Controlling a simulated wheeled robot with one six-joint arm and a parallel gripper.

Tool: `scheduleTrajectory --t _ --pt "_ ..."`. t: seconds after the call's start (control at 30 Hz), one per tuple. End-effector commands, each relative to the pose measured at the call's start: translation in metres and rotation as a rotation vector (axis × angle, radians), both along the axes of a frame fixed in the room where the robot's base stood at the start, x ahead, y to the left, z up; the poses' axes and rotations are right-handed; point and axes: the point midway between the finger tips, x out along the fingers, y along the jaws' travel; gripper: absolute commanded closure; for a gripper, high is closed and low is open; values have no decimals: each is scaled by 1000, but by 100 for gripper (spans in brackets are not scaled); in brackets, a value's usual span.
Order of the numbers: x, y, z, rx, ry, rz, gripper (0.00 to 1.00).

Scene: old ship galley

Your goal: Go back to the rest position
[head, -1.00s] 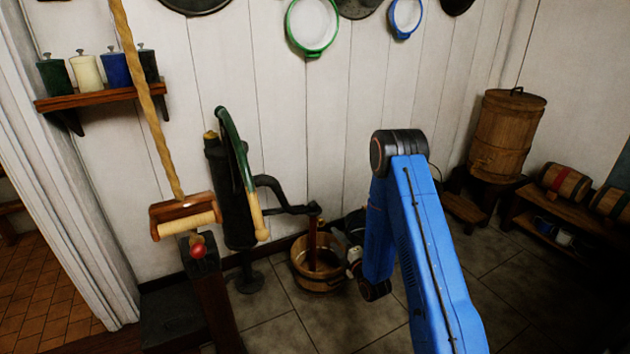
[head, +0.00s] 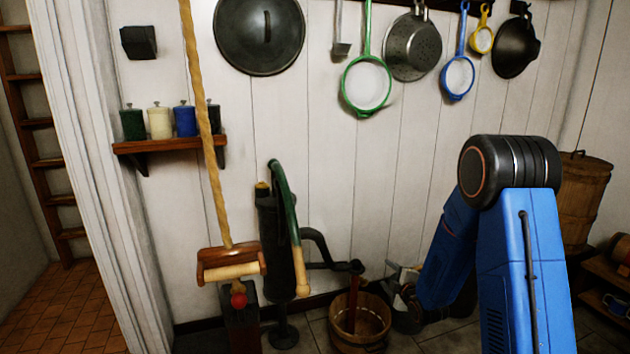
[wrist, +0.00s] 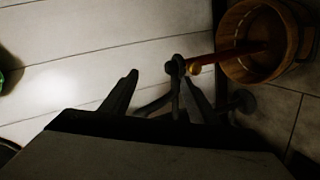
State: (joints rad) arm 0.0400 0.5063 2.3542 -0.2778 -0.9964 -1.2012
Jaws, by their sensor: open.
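My blue arm (head: 518,260) rises on the right of the head view to a dark elbow joint, then bends down behind. My gripper (wrist: 158,80) shows in the wrist view with its two dark fingers apart and nothing clearly held between them. In the head view the arm's far end is low, just right of the wooden bucket (head: 375,345), and partly hidden. The bucket also shows in the wrist view (wrist: 237,50), at the upper right, beyond the fingers.
A hand pump (head: 277,235) with a green lever stands left of the bucket. A rope (head: 205,120) with a wooden handle hangs before it. Pans and strainers hang on the white wall. A shelf (head: 165,145) holds several jars. A barrel (head: 583,195) stands at the right.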

Motion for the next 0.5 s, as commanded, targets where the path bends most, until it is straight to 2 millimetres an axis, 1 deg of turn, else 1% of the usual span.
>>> scheduleTrajectory --t 0.03,0.27,0.37,0.5 --pt "-4 -2 14 15 16 -17 45" --pt "-29 -12 55 100 128 -106 45" --pt "-43 -17 73 141 173 -151 45" --pt "-67 -22 96 199 236 -215 45"
